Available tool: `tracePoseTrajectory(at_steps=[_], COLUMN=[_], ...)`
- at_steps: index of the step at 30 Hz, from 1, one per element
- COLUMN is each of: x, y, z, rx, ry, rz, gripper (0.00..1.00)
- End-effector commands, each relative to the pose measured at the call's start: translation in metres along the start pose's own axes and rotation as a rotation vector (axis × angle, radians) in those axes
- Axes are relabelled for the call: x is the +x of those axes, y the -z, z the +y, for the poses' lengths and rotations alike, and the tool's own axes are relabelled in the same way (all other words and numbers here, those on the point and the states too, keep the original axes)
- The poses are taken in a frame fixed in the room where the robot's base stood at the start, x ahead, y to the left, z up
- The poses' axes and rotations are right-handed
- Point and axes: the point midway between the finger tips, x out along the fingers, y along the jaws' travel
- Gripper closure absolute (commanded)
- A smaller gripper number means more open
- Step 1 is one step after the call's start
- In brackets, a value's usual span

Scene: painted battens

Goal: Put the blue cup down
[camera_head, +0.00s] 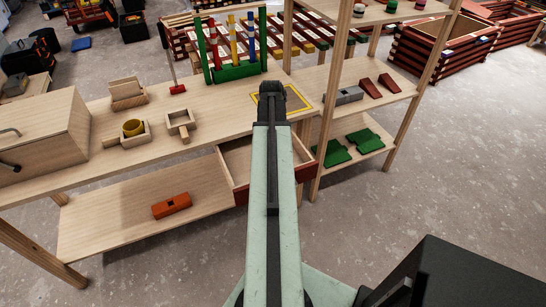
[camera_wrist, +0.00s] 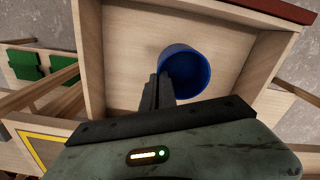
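The blue cup (camera_wrist: 186,70) shows in the wrist view with its open top towards the camera, over the inside of the open drawer (camera_wrist: 90,45). My gripper (camera_wrist: 160,82) is shut on the cup's near left rim, its two dark fingers close together. I cannot tell whether the cup's base touches the drawer floor.
A yellow outlined square (camera_head: 300,101) lies on the bench top (camera_head: 215,118) behind my gripper. A shelf post (camera_head: 330,100) stands close to the right. An orange block (camera_head: 171,206) lies on the lower shelf.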

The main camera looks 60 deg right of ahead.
Motion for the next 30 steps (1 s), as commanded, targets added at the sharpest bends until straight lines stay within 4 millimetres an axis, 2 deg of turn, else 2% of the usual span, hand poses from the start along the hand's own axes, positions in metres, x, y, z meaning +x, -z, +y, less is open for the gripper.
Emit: tracePoseTrajectory(at_steps=[2, 9, 17, 21, 23, 24, 30], x=[0.001, 0.038, 0.035, 0.04, 0.038, 0.038, 0.038], y=[0.0, 0.0, -0.001, -0.001, -0.001, -0.001, -0.001], z=[0.0, 0.0, 0.001, 0.001, 0.001, 0.001, 0.001], rx=[0.0, 0.001, 0.001, 0.001, 0.001, 0.002, 0.002], ry=[0.0, 0.0, 0.0, 0.0, 0.0, 0.0, 0.0], rz=[0.0, 0.0, 0.0, 0.0, 0.0, 0.0, 0.0], gripper=[1.0, 1.0, 1.0, 1.0, 0.82, 0.77, 0.77])
